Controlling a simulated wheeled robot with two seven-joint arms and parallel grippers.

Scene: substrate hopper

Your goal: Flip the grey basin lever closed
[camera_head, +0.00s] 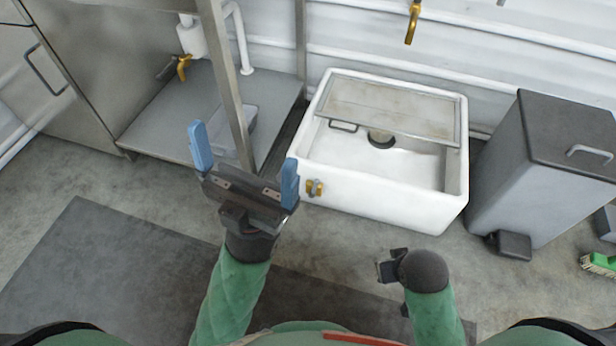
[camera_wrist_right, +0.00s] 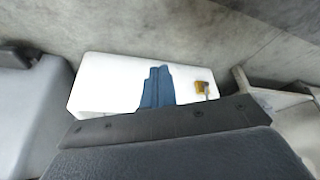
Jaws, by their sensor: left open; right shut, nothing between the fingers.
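The white basin (camera_head: 385,203) stands on the floor at centre right, with a brass fitting (camera_head: 314,187) on the left of its front face. In the right wrist view this fitting (camera_wrist_right: 201,87) shows yellow with a small grey lever (camera_wrist_right: 207,91); its exact angle is too small to tell. My left gripper (camera_head: 244,148) is open and empty, its blue fingers spread left of the basin. My right gripper (camera_wrist_right: 157,86) is shut and empty, its blue fingers in front of the basin's white face, beside the fitting and apparently apart from it. In the head view its fingers are hidden.
A grey pedal bin (camera_head: 545,160) stands right of the basin. A steel table with a lower shelf (camera_head: 170,120) and upright leg stands to the left. Brass taps (camera_head: 413,22) hang on the wall. A green brush (camera_head: 600,263) lies at far right.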

